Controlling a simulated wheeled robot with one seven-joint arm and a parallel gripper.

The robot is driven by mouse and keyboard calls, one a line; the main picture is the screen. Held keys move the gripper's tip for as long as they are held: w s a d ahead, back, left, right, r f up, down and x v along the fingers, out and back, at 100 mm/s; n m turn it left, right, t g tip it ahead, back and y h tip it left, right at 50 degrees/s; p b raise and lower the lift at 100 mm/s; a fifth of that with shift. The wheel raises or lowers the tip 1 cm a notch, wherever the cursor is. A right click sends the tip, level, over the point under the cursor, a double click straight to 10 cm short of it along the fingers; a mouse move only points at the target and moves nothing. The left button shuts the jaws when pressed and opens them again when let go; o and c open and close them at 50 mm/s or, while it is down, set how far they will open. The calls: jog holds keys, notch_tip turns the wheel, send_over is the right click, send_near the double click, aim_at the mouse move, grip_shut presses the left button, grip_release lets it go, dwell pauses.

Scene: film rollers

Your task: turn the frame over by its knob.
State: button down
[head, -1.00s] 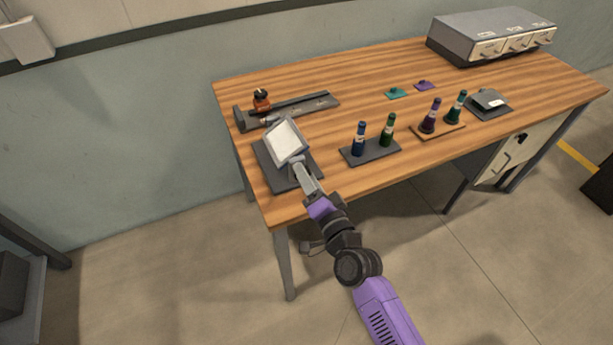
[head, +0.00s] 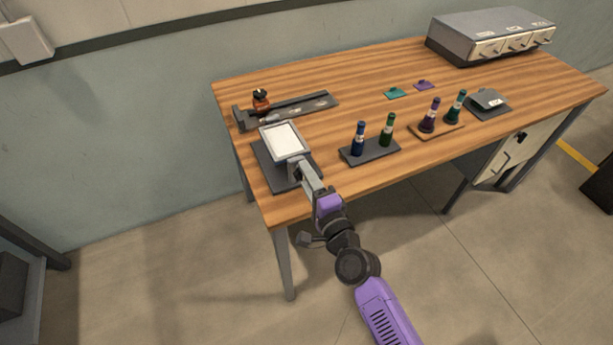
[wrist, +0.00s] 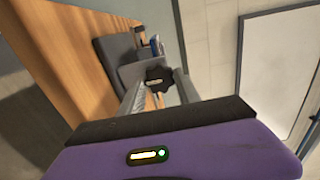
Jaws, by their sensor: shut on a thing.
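The frame (head: 283,141), a pale panel with a grey border, sits above a dark base plate (head: 268,168) at the table's left front corner. It looks close to level, with its pale face up. My gripper (head: 298,168) reaches it from the front and is shut on its knob. In the wrist view the black lobed knob (wrist: 160,79) sits between my grey fingers. The knob is hidden in the head view. Much of the frame is hard to make out in the wrist view.
A dark rail (head: 300,107) with an orange-brown bottle (head: 260,100) lies behind the frame. To the right, a dark tray (head: 370,152) holds a blue and a green bottle. A grey drawer box (head: 490,35) stands far right.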

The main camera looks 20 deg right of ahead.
dwell(0.3)
jog(key=c, duration=0.9)
grip_release()
jog(key=shift+o, duration=0.2)
jog(key=shift+s, duration=0.1)
jog(key=s+b, duration=0.1)
jog(key=s, duration=0.6)
jog(key=shift+s, duration=0.35)
